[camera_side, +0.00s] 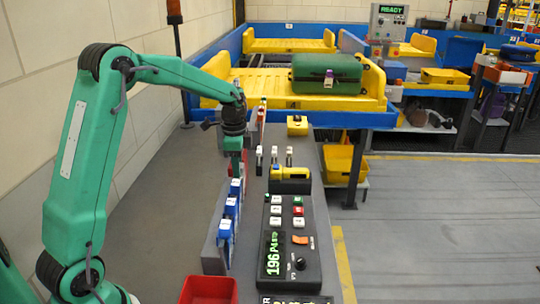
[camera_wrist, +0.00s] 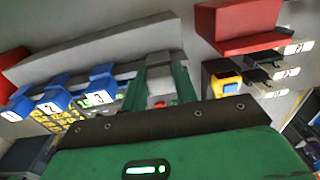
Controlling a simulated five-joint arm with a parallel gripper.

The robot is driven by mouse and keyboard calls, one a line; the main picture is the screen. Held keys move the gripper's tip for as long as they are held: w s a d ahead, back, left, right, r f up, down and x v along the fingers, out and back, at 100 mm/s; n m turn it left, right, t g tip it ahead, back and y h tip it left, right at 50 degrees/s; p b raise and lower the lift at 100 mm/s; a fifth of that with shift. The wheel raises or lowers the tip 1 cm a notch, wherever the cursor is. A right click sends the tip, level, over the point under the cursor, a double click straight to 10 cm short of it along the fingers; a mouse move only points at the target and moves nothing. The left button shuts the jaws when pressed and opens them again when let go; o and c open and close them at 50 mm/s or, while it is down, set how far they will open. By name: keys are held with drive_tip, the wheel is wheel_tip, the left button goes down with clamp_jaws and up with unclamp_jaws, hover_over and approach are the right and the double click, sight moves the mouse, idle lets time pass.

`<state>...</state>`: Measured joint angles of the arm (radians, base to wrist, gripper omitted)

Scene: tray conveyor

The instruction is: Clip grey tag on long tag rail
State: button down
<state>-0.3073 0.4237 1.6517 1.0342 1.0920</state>
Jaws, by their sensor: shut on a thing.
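My gripper (camera_side: 236,152) is shut on the grey tag and points down over the bench, just beyond the blue tags. In the wrist view the grey tag (camera_wrist: 160,88) sits between the two green fingers, with a small red spot below it. The long tag rail (camera_side: 214,250) is a low grey strip along the left of the bench. Several blue tags (camera_side: 228,207) with white labels stand in a row on it. In the wrist view the blue tags (camera_wrist: 53,98) are left of my gripper. I cannot tell whether the grey tag touches the rail.
White-topped tags (camera_side: 273,153) stand right of my gripper. A yellow scanner (camera_side: 292,172) and a control box (camera_side: 312,262) lie nearer the camera. A red bin (camera_side: 208,291) is at the front. A green suitcase (camera_side: 335,75) lies on the conveyor behind.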

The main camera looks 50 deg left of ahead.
drive_tip(key=c, duration=1)
unclamp_jaws()
